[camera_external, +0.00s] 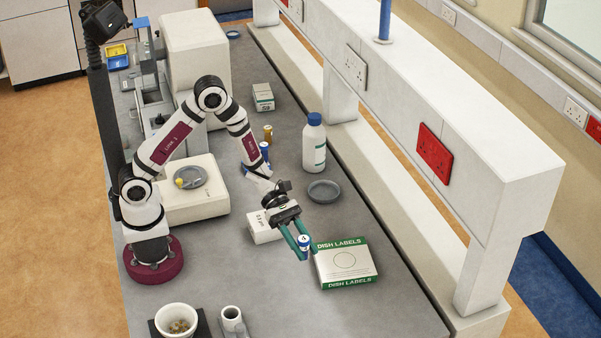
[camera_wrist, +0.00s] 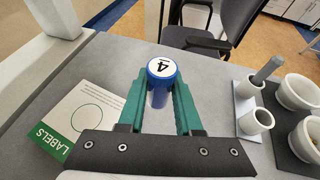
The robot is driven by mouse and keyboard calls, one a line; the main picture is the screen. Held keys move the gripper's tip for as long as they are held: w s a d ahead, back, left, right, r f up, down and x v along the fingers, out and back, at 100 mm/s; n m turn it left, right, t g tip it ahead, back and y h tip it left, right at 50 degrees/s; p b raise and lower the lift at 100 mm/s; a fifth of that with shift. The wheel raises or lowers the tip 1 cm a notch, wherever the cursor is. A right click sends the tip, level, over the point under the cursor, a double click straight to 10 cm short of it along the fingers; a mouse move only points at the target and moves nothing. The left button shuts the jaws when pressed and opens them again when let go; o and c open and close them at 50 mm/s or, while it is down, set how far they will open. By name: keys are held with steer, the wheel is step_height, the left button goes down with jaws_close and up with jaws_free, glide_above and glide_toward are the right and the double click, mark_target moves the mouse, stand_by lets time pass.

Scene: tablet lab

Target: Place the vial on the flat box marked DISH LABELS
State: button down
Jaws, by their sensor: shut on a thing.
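The vial (camera_external: 304,241) has a blue cap with a white top marked 4. My gripper (camera_external: 298,240) has green fingers and is shut on the vial, which also shows between the fingertips in the wrist view (camera_wrist: 161,70). The flat box marked DISH LABELS (camera_external: 344,265) is white and green with a circle on its top. It lies on the bench just right of my gripper in the external view, and on the left in the wrist view (camera_wrist: 65,135). The vial is beside the box's left edge; its height above the bench is hard to tell.
A small white box (camera_external: 262,226) lies behind my gripper. A grey dish (camera_external: 324,191) and a blue-capped bottle (camera_external: 314,145) stand farther back. A white bowl (camera_external: 177,318) and a white cup (camera_external: 232,318) stand at the front left. The bench in front of the labels box is clear.

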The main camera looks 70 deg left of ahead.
steer(key=w+d+r, duration=0.2)
steer(key=w+d, duration=0.1)
steer(key=w, duration=0.1)
glide_above(344, 259)
step_height(344, 259, down, 6)
steer(key=shift+f, duration=0.25)
step_height(344, 259, down, 3)
steer(key=shift+f, duration=0.5)
steer(key=c, duration=0.6)
jaws_free()
steer(key=shift+f, duration=0.15)
